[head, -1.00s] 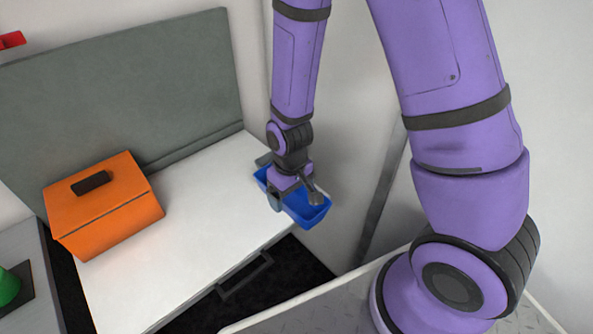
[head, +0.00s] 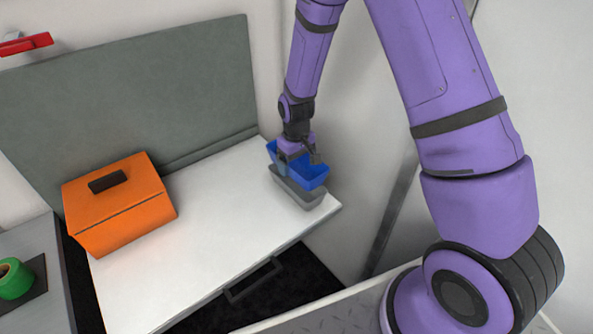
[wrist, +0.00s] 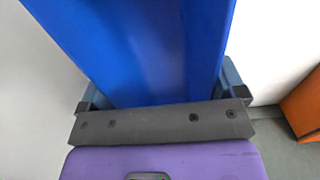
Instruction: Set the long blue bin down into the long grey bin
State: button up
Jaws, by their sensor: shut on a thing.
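The long blue bin (head: 312,174) is held by my gripper (head: 292,160) at the right end of the white worktop. In the wrist view the blue bin (wrist: 150,50) fills the space between the two fingers of my gripper (wrist: 162,100). The long grey bin (head: 298,192) stands on the worktop directly below the blue bin, lined up lengthwise with it in the head view. The blue bin hides most of the grey bin's opening. I cannot tell whether the two bins touch.
An orange toolbox (head: 118,208) with a dark handle stands at the left of the white worktop (head: 210,240). The middle of the worktop is clear. A grey panel (head: 130,90) and a wall rise behind. A green roll (head: 14,280) sits at far left.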

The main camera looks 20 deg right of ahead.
aim_at(297, 170)
jog(key=shift+f, duration=1.75)
jog(key=shift+f, duration=0.4)
jog(key=shift+s+f, duration=0.15)
jog(key=shift+f, duration=0.05)
jog(key=o, duration=0.7)
jog(key=shift+f, duration=0.15)
